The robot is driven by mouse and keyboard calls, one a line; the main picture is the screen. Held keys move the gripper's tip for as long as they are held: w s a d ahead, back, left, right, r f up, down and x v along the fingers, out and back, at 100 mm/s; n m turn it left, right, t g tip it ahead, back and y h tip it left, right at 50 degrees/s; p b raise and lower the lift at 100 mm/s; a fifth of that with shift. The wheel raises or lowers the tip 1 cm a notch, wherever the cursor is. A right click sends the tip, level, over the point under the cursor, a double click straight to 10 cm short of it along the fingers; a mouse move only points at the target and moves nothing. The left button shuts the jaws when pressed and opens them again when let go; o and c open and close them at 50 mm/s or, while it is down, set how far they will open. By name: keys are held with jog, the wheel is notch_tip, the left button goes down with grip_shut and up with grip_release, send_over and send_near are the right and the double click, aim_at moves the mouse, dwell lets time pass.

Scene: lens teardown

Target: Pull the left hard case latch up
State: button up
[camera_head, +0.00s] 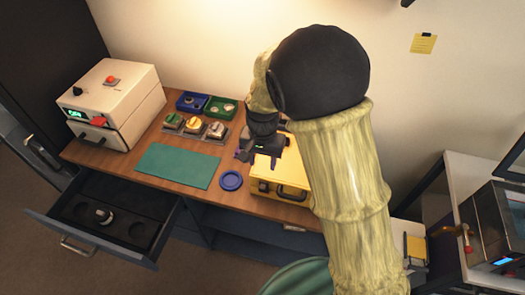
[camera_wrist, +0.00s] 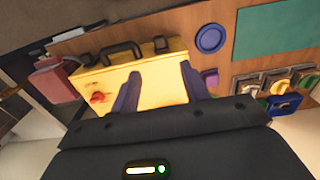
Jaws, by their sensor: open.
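The yellow hard case (camera_head: 265,172) stands at the front edge of the wooden bench, partly hidden behind my arm in the head view. A similar dark part (camera_wrist: 84,60) lies on the handle's other side. My gripper (camera_wrist: 159,70) is open and empty, its two purple fingers apart above the case. It also shows in the head view (camera_head: 257,160).
A blue round dish (camera_head: 231,181) and green mat (camera_head: 180,166) lie left of the case. Small trays (camera_head: 192,102) and several fixtures (camera_head: 195,127) stand behind. A white machine (camera_head: 115,100) stands far left above an open drawer (camera_head: 105,215). A reddish box (camera_wrist: 52,80) is beside the case.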

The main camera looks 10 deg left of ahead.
notch_tip(320, 180, up, 5)
jog(key=shift+f, duration=0.2)
dwell(0.4)
jog(key=s+d+t, duration=0.1)
jog(key=s+d, duration=0.1)
jog(key=d, duration=0.6)
jog(key=s+d+r, duration=0.1)
jog(key=s+d, duration=0.2)
jog(key=d, duration=0.6)
jog(key=s+d+t, duration=0.1)
jog(key=s+d, duration=0.2)
jog(key=d, duration=0.5)
jog(key=shift+s+d+r+n+t, duration=0.2)
jog(key=shift+s+n+t, duration=0.1)
jog(key=shift+n, duration=0.1)
jog(key=shift+w, duration=0.1)
